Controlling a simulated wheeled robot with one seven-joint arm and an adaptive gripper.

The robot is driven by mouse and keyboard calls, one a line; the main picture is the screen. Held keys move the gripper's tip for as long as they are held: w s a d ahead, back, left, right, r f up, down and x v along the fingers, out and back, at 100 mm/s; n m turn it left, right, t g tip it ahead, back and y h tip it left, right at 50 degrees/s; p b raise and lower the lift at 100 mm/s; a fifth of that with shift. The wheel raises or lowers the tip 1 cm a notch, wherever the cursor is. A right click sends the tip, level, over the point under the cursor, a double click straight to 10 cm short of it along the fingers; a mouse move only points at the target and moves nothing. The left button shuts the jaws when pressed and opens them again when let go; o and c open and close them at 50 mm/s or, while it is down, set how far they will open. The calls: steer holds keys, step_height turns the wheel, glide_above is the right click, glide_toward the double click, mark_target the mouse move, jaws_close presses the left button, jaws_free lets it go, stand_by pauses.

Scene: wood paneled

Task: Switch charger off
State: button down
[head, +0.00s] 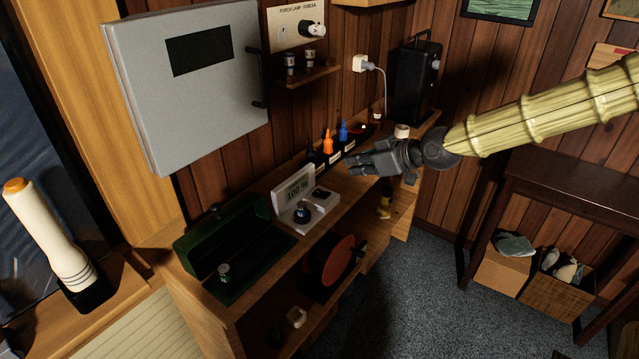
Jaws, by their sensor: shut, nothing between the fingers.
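A white device with a small display (294,190) stands on the wooden workbench. A dark round item (302,214) sits on its base. The display seems to show a number, too small to read surely. A white plug (362,63) sits in the wall outlet, with a white cable hanging toward the bench. No switch on either is clear enough to make out. My dark grey gripper (355,168) is shut and empty. It is over the bench, right of the display device and apart from it, below the plug.
An open green box (210,235) holds a small can. Orange (328,142) and blue (344,130) bottles stand along the back. A grey cabinet (185,85) hangs above on the left. A black case (413,85) stands at the bench's far end. A dark table (570,185) is at right.

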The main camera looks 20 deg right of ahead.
steer(key=shift+s+a, duration=0.15)
stand_by(0.4)
steer(key=shift+a, duration=0.1)
steer(key=p, duration=0.2)
glide_above(327, 194)
steer(key=shift+s+f, duration=0.15)
steer(key=shift+f, duration=2.4)
steer(key=shift+f+p, duration=0.3)
steer(key=shift+f, duration=0.05)
steer(key=shift+s+d+f+p, duration=0.15)
steer(key=shift+s+f+p, duration=0.1)
steer(key=shift+f, duration=0.6)
steer(key=shift+s+d+f+p, duration=0.15)
steer(key=shift+f+p, duration=0.1)
steer(key=shift+f, duration=0.55)
